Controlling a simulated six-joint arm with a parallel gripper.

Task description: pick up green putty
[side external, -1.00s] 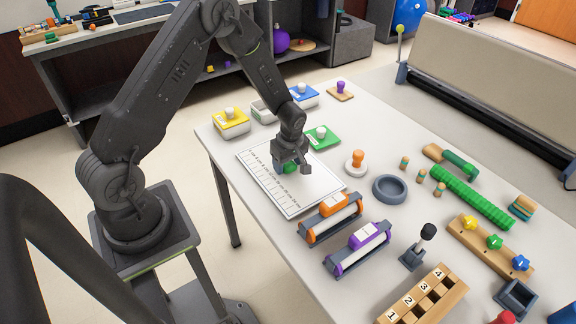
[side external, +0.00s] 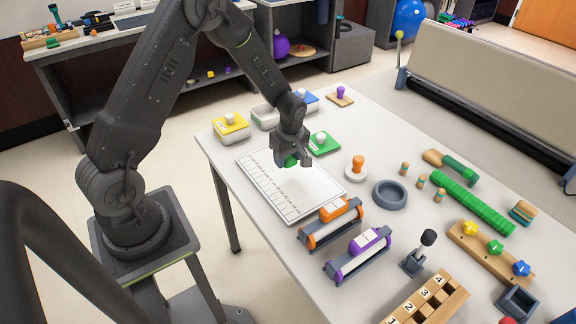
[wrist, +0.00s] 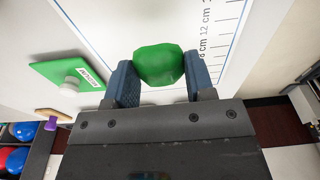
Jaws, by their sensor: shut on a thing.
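The green putty (wrist: 159,65) is a rounded lump held between the two blue finger pads of my gripper (wrist: 160,84) in the wrist view. In the side view the putty (side external: 287,160) shows partly behind the fingers of my gripper (side external: 292,158). My gripper is shut on it and appears raised above the white ruled board (side external: 300,190), which has centimetre marks. The putty's far side is hidden.
A green labelled block with a white knob (side external: 322,143) stands just right of my gripper. Yellow (side external: 230,128) and blue knobbed blocks stand behind. Orange (side external: 332,220) and purple (side external: 358,252) rollers are in front, and a grey ring (side external: 389,195) is to the right.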

